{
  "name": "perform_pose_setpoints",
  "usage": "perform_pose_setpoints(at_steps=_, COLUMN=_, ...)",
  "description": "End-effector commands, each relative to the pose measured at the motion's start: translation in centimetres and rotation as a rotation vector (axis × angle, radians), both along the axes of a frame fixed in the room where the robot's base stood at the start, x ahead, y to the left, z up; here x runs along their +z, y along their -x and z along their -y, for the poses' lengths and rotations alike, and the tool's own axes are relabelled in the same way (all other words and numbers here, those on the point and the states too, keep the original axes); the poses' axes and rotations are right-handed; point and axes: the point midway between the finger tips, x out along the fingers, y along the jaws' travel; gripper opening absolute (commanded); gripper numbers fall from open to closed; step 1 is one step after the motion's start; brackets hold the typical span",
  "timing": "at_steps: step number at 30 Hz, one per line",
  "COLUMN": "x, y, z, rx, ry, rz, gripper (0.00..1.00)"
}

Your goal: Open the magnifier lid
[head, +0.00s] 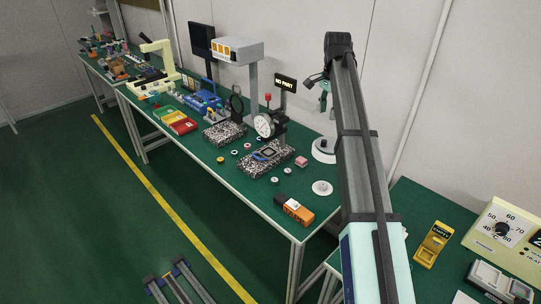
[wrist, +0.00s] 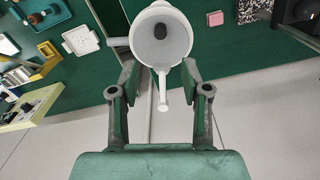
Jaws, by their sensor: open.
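A round white head with a short tab, which I take to be the magnifier with its lid (wrist: 177,50), is at the top centre of the wrist view. A dark oval shows at its middle, and the tab points down toward my palm. In the head view a white round piece (head: 321,152), probably the same one, shows partly behind my arm. My gripper (wrist: 160,70) is open, with one finger on each side of the tab and nothing clasped. In the head view my gripper (head: 325,96) is small and partly hidden. I cannot tell whether the lid is shut.
The long green bench (head: 230,190) carries a dial gauge (head: 265,125) on a speckled plate, a "NO PART" sign (head: 285,83) and an orange-black box (head: 295,209). A second bench at right holds a yellow stand (head: 433,244) and a dial-faced instrument (head: 505,232). Floor shows between the benches.

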Motion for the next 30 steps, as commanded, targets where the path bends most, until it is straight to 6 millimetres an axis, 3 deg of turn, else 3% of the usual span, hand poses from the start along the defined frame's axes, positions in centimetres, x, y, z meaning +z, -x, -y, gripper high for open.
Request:
perform_pose_setpoints(at_steps=8, x=5.0, y=-0.2, z=0.0, rx=0.004, ry=0.0, rz=0.004, gripper=0.47)
perform_pose_setpoints(at_steps=12, x=4.5, y=-0.8, z=0.3, rx=0.164, ry=0.017, rz=0.043, gripper=0.47)
perform_pose_setpoints(at_steps=17, x=2.9, y=-1.7, z=0.2, rx=0.337, ry=0.054, rz=0.081, gripper=0.47)
perform_pose_setpoints(at_steps=30, x=-3.6, y=-3.3, z=-4.4, rx=0.663, ry=0.122, rz=0.089, gripper=0.47)
